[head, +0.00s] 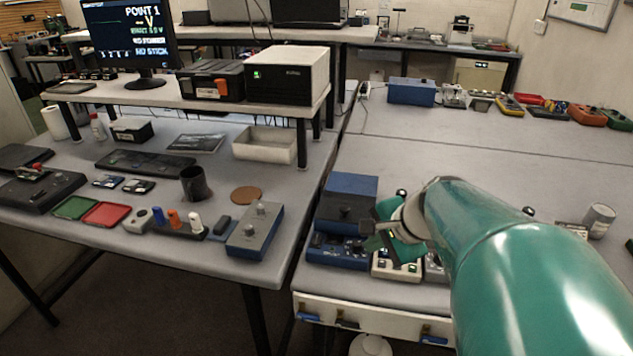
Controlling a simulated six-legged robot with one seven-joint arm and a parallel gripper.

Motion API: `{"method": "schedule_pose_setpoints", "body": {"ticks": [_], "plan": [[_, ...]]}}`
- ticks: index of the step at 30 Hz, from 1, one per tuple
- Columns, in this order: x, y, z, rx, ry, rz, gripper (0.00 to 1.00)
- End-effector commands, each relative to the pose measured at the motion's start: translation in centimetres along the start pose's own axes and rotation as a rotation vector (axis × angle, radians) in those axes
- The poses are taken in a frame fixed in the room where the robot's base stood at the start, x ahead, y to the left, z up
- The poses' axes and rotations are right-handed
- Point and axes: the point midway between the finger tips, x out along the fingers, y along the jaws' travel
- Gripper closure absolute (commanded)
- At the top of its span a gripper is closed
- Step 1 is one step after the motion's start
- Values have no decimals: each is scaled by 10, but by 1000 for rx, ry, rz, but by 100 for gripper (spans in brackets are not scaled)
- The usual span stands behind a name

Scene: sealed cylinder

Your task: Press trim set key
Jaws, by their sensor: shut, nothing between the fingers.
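My gripper (373,242) is at the end of my green arm, over the front left part of the right-hand bench. Its fingers are shut with nothing between them. They point down and left, in front of a blue box with a dark front (348,190). Below them are a low blue unit with small controls (335,252) and a pale key box (398,268) with small dark and light keys. I cannot read any label, so I cannot tell which key is the trim set key. The gripper hides part of these units, and I cannot tell whether it touches them.
A grey-blue box with two knobs (256,230) stands on the left-hand bench, across a narrow gap. A monitor (128,38) shows "POINT 1" on the shelf. A can (598,220) stands at the far right.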

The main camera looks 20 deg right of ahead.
Motion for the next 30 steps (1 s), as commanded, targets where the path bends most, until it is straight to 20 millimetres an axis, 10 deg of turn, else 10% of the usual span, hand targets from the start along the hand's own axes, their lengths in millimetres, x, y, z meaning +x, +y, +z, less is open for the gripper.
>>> {"method": "schedule_pose_setpoints", "body": {"ticks": [15, 30], "plan": [[-6, 16, -125, 699, 13, -212, 100], [-6, 18, -134, 751, 13, -234, 100]]}}
